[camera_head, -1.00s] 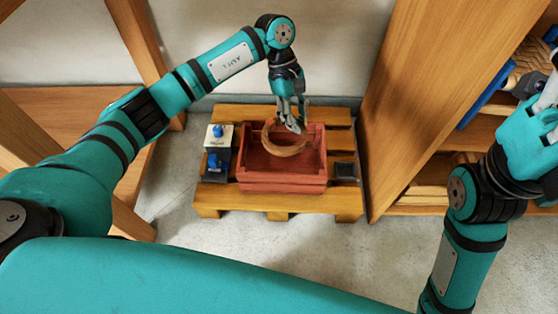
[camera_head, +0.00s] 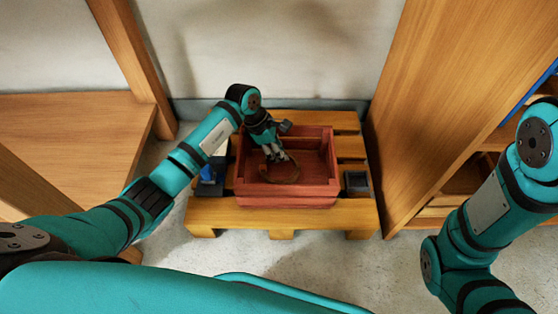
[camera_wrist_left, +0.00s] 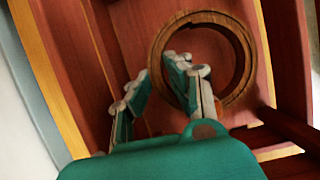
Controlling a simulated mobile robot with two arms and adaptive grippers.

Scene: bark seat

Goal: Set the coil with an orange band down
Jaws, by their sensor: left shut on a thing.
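The coil (camera_head: 292,178) is a brown ring inside the red wooden crate (camera_head: 285,201), low near the crate's front wall. It also shows in the left wrist view (camera_wrist_left: 246,62) as a round wood-brown ring. My left gripper (camera_head: 275,156) reaches down into the crate from the left. In the left wrist view its fingers (camera_wrist_left: 155,82) stand on either side of the ring's near-left rim, shut on it. Whether the coil touches the crate floor is hard to tell. My right gripper is out of view.
The crate stands on a wooden pallet (camera_head: 255,217). A small blue object (camera_head: 208,173) is at its left, partly behind my arm, and a dark square box (camera_head: 357,183) is at its right. A tall wooden shelf (camera_head: 410,130) rises at the right.

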